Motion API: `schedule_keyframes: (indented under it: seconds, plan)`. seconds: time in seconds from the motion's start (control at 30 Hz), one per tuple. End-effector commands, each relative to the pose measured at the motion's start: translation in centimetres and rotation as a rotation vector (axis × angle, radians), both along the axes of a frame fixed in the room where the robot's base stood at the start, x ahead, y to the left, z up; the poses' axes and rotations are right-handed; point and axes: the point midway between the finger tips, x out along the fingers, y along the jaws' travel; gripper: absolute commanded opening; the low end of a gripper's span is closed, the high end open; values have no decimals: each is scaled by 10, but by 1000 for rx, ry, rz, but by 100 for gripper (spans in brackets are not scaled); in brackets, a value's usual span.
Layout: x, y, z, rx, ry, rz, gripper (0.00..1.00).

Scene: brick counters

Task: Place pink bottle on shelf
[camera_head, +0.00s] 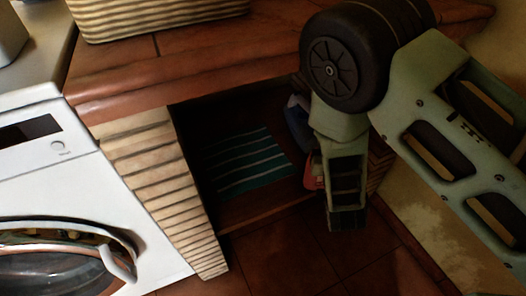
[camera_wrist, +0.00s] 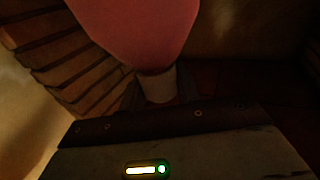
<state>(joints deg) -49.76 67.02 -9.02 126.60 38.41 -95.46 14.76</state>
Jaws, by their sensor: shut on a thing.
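The pink bottle fills the top middle of the wrist view (camera_wrist: 135,28). Its pale neck or cap (camera_wrist: 157,86) sits at my gripper (camera_wrist: 160,98), which is shut on it. In the head view only a small reddish-pink part of the bottle (camera_head: 313,172) shows at the left edge of my arm; the rest is hidden, and so are my fingertips. My arm reaches down at the opening under the brick counter. The shelf floor (camera_head: 262,212) lies inside this opening, left of the bottle in the head view.
A teal striped cloth or mat (camera_head: 250,165) lies in the dark opening. A blue and whitish object (camera_head: 298,120) stands behind my arm. A striped brick pillar (camera_head: 160,185) and a white washing machine (camera_head: 60,180) bound the left. The tiled counter top (camera_head: 215,65) overhangs.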

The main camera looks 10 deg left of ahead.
Motion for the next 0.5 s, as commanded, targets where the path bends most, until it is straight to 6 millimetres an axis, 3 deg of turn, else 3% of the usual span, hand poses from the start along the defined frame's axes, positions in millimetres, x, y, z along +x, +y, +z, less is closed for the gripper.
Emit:
schedule_keyframes:
  seconds: [0.17, 0.5]
  plan:
    - [17, 28, 8, 10, -9, 76, 0]
    - [31, 64, 52, 5, -9, 203, 0]
